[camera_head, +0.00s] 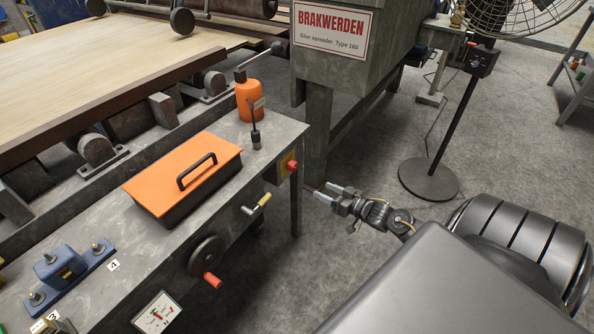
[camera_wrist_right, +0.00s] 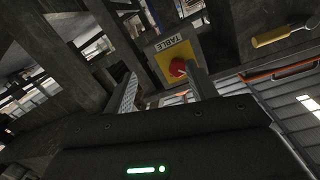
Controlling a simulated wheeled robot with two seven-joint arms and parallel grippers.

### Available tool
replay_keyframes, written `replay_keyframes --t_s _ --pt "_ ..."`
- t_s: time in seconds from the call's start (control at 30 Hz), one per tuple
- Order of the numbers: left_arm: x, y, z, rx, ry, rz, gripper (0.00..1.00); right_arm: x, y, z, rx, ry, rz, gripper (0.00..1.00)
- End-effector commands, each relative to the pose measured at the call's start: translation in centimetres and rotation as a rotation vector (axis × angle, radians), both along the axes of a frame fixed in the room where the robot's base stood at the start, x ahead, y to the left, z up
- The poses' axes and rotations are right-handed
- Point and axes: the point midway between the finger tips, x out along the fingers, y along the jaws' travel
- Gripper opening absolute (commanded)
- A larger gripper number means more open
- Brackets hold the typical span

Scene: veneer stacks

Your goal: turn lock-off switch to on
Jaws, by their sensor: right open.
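The lock-off switch, a red knob (camera_head: 292,166) on a yellow plate, sits on the end of the grey bench's right side. In the right wrist view the red knob (camera_wrist_right: 178,67) shows on its yellow plate (camera_wrist_right: 170,52), with a label reading TABLE above it. My right gripper (camera_head: 328,192) is open and empty. It is to the right of the switch, apart from it, its fingers pointing left toward the bench and machine leg. In the wrist view the knob appears beside the right-hand finger, between the two fingers. My left gripper is not in view.
The glue spreader's leg (camera_head: 316,135) stands just behind.

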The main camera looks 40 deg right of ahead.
Motion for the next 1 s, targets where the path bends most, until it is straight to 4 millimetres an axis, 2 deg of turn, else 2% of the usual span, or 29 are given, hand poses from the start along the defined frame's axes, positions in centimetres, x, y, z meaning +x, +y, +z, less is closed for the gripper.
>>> replay_keyframes --t_s 0.1,0.23,0.47,0.8,1.0 --pt "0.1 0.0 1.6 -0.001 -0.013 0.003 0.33 0.9 0.2 3.0 0.026 -0.077 0.055 0.57" --pt "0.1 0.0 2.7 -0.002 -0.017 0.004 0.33 1.2 0.4 4.7 0.040 -0.107 0.080 0.57" --pt "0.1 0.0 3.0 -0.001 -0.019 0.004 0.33 2.0 0.7 4.9 0.041 -0.110 0.081 0.57" --pt "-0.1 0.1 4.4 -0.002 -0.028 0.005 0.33 7.7 2.4 4.8 0.040 -0.111 0.080 0.57" --pt "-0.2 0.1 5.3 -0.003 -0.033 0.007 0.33 10.4 3.2 4.7 0.039 -0.109 0.079 0.57"
